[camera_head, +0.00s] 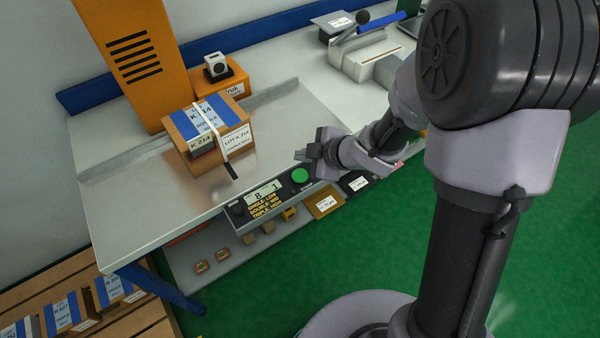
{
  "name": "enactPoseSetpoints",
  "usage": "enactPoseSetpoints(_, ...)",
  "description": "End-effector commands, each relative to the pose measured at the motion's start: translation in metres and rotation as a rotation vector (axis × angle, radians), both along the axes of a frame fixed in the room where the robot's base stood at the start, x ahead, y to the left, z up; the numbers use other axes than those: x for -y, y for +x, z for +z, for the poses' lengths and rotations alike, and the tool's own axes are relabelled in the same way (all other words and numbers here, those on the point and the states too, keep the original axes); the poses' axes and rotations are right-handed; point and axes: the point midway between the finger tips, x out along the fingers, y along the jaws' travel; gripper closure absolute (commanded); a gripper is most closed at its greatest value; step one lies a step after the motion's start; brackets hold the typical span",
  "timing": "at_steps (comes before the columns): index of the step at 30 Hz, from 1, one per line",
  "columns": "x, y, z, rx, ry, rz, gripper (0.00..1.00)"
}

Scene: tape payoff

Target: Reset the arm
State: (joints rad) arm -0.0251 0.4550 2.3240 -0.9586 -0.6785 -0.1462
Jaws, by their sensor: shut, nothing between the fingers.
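My gripper (312,152) is shut and empty. It is held out over the front edge of the metal workbench (140,215), near the green button (300,176) of the control panel. From this view I cannot tell its exact height above the panel. My arm comes in from the right side of the picture, with a large dark joint at the top right. A cardboard box (183,126) with blue and white labels sits on the bench to the left of my gripper, apart from it. A white strap (208,126) runs over the box, with a dark end hanging at its front.
An orange machine column (130,60) stands behind the box. A display panel (262,198) is on the bench's front edge. A grey device with a lever (365,50) stands at the back right. Labelled boxes (62,312) lie on a wooden pallet at lower left. Green floor is clear below.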

Motion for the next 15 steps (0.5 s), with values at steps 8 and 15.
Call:
enactPoseSetpoints(8,0.000,0.000,0.000,0.000,0.000,0.000,1.00)
enactPoseSetpoints(15,0.056,0.018,0.061,0.017,-0.024,-0.348,1.00)
